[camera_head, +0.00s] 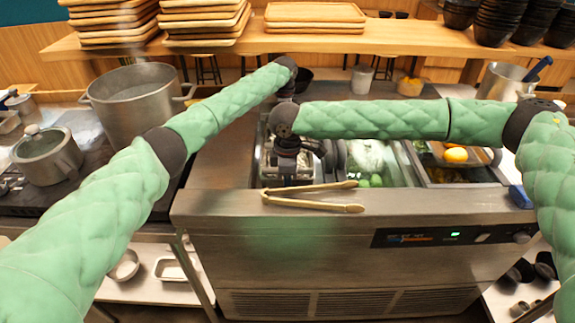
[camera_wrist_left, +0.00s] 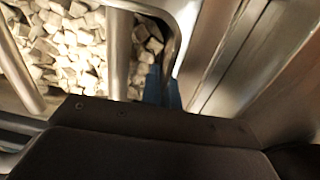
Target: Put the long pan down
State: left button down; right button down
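In the head view my right gripper (camera_head: 291,163) points down into the left part of the counter well, above metal pans. Its fingertips are too small and dark to show whether they are open or shut. My left arm reaches to the back of the well, and its gripper is hidden there. In the left wrist view, a metal pan (camera_wrist_left: 50,92) of pale cubes lies close below the dark gripper body. A curved metal rim (camera_wrist_left: 172,22) is beside it, with narrow blue parts against it. I cannot tell which pan is the long pan, or whether a gripper holds it.
Wooden tongs (camera_head: 312,196) lie on the counter's front edge. A large pot (camera_head: 135,105) and a lidded pot (camera_head: 46,157) stand at left. Wooden trays (camera_head: 315,13) and black bowls (camera_head: 487,22) are on the back shelf. The steel surface left of the well is clear.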

pick_arm(q)
jog(key=shift+d+r, duration=0.15)
jog(key=shift+r, duration=0.05)
pick_arm(e)
jog(key=shift+w+r, duration=0.15)
jog(key=shift+r, duration=0.05)
